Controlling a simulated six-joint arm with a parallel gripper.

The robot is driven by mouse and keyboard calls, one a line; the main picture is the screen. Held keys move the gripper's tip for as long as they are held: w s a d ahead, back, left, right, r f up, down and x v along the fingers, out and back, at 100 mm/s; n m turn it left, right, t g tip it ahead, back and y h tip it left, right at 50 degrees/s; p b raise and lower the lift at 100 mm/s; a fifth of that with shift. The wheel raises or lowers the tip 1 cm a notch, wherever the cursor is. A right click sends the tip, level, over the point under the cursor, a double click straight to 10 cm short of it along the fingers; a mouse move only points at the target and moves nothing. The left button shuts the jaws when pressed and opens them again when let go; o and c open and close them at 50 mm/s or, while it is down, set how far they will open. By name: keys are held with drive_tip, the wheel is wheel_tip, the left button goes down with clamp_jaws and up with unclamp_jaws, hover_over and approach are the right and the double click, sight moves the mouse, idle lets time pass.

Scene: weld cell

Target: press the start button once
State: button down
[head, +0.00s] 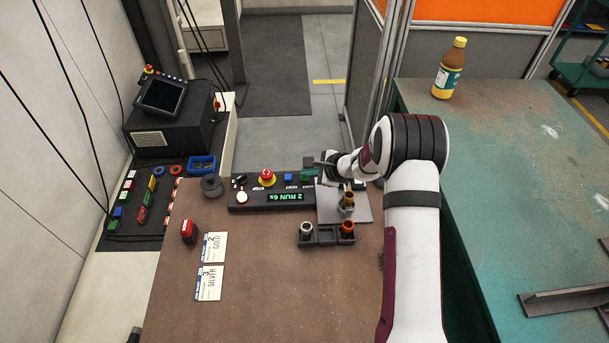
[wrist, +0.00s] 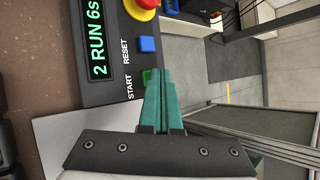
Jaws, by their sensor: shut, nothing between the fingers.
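The dark control box (head: 248,207) stands at the back of the brown table; its green display (head: 286,197) reads "2 RUN 6s". In the wrist view the green start button (wrist: 147,74) shows beside the START label, partly hidden behind my fingers. My gripper (wrist: 162,72) is shut and empty, its teal fingers together with the tips at the start button. In the head view my gripper (head: 306,175) is over the right end of the box. I cannot tell whether the tips touch the button.
A blue reset button (wrist: 147,45) and a red-yellow stop button (head: 266,176) sit beside it on the box. A grey plate (head: 361,206) and a dark holder with cups (head: 326,237) are close by. Gold and silver cards (head: 214,247) lie to the left.

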sight(308, 178)
idle(0.4)
drive_tip(key=shift+r, duration=0.85)
drive_tip(key=shift+r, duration=2.5)
